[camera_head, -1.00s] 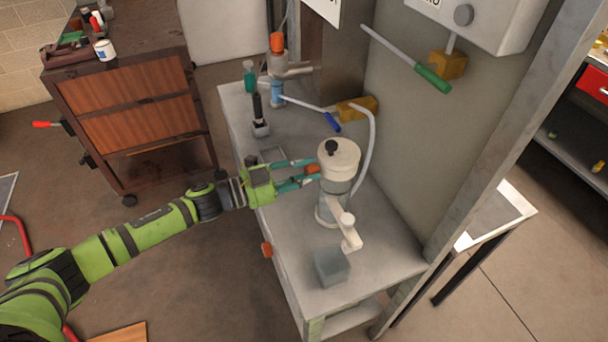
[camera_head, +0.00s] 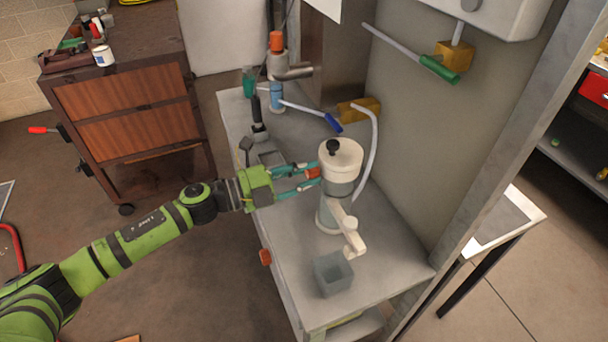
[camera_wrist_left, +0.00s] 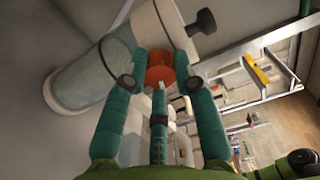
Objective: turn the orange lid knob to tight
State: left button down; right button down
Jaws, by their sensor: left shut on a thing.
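The orange lid knob (camera_head: 313,173) sticks out from the left side of the white lid (camera_head: 341,156) on a canister (camera_head: 338,187) with a clear body. My left gripper (camera_head: 306,178) reaches in from the left, and its teal fingers are shut on the orange knob. In the left wrist view the knob (camera_wrist_left: 160,70) sits between the fingertips, partly hidden by them. The canister stands upright on the grey bench (camera_head: 378,270). A black knob (camera_head: 332,146) is on top of the lid. My right gripper is not in view.
A white spout (camera_head: 351,236) and a grey open box (camera_head: 332,273) are in front of the canister. A grey wall with a pale hose (camera_head: 371,150) is close on its right. A second orange-topped device (camera_head: 277,75) stands at the back. Open floor lies left of the bench.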

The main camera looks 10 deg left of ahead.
pick_arm(q)
jog(key=shift+s+d, duration=0.15)
dwell(0.3)
jog(key=c, duration=1)
grip_release()
jog(key=shift+s+a+f, duration=0.1)
jog(key=shift+s+a, duration=0.1)
jog(key=shift+a, duration=0.25)
jog(key=v, duration=1.1)
jog(key=shift+s+d, duration=0.1)
jog(key=shift+s, duration=0.05)
